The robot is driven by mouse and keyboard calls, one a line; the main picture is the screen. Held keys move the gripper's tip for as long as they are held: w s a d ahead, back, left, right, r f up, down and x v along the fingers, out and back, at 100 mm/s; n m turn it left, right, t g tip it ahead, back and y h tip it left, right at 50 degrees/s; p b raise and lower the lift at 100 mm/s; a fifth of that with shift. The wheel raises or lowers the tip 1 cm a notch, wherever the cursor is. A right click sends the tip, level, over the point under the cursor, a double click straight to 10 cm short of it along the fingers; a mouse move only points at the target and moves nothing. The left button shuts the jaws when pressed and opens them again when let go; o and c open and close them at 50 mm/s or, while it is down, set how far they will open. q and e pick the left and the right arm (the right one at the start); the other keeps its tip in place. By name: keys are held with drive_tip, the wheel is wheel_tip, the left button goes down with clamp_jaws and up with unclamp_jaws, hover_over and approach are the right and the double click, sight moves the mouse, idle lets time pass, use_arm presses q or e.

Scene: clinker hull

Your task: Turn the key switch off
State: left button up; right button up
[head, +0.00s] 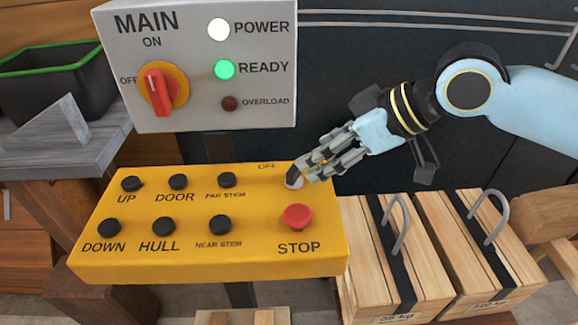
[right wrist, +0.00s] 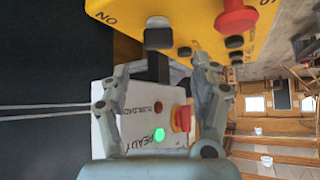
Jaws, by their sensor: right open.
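The key switch (head: 293,182) is a small light round fitting with a dark part, at the back right of the yellow control panel (head: 150,265), beside an OFF label. In the right wrist view the key switch (right wrist: 158,38) shows at the panel's edge near an ON label. My right gripper (head: 304,172) comes in from the right with its fingers at the switch and partly covers it in the head view. In the right wrist view its fingers (right wrist: 167,70) stand apart. I cannot tell whether they touch the key, or which way the key points. My left gripper is out of view.
A red STOP button (head: 297,216) sits just in front of the switch, and several black buttons fill the panel's left. A grey MAIN box (head: 200,100) stands behind, with a red rotary handle (head: 158,92) and a lit green READY lamp (head: 224,69). Wooden crates (head: 400,270) lie right.

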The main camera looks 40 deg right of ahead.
sight(294, 167)
drive_tip(key=x, duration=0.8)
drive_tip(key=shift+d, duration=0.15)
